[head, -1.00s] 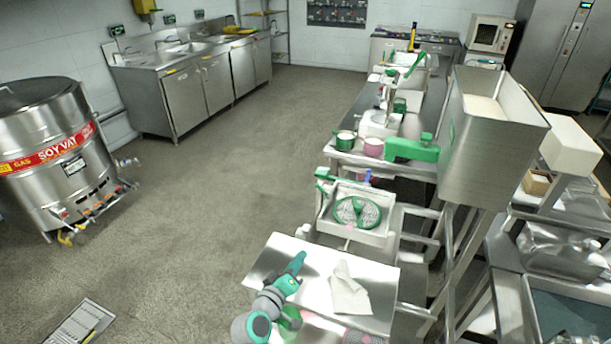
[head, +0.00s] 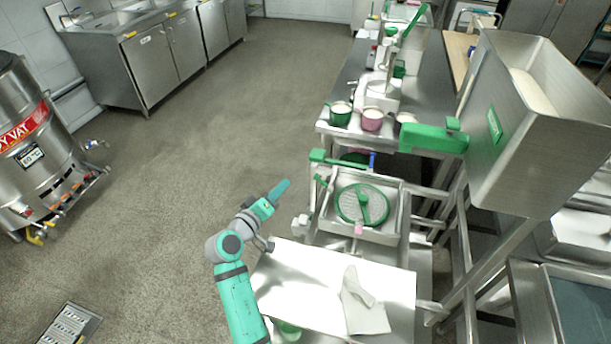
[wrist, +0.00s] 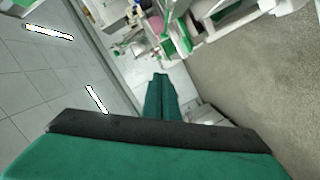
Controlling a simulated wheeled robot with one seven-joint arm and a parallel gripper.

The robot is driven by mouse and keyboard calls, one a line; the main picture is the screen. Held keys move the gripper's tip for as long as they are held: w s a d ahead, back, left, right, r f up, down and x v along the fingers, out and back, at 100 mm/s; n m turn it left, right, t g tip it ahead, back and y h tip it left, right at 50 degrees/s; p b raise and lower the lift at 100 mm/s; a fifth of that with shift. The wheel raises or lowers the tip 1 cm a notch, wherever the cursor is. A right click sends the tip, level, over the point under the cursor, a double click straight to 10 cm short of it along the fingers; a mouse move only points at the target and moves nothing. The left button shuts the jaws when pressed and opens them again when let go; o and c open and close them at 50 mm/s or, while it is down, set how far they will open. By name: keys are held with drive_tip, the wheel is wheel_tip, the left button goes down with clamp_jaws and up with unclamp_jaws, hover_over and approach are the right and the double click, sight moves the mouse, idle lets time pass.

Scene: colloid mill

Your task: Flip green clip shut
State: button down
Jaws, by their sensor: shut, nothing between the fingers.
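A green clip-like piece (head: 318,157) sits at the back left corner of a square steel unit (head: 398,190) with a round green-rimmed disc inside. A smaller green piece (head: 322,181) is on the unit's left edge; I cannot tell for certain which is the task's clip, or how far either is open. My gripper (head: 283,186) is shut and empty, to the left of both pieces and apart from them. In the wrist view, its green fingers (wrist: 160,95) are together, with blurred equipment beyond.
A steel table with a white cloth (head: 363,302) stands in front of the unit. Green and pink cups (head: 371,119) stand on the counter behind. A steel hopper with a green spout (head: 434,138) overhangs at right.

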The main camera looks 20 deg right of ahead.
sight(322, 183)
drive_tip(key=shift+d, duration=0.1)
drive_tip(key=w+d+f, duration=0.4)
drive_tip(key=w+d, duration=0.1)
drive_tip(key=d, duration=0.4)
drive_tip(key=shift+d, duration=0.25)
drive_tip(key=shift+d, duration=0.1)
drive_tip(key=shift+s+d+f, duration=0.6)
drive_tip(key=shift+d+f, duration=0.2)
drive_tip(key=shift+d, duration=0.05)
drive_tip(key=shift+s+d+f, duration=0.6)
drive_tip(key=shift+d+f, duration=0.15)
drive_tip(key=shift+d, duration=0.05)
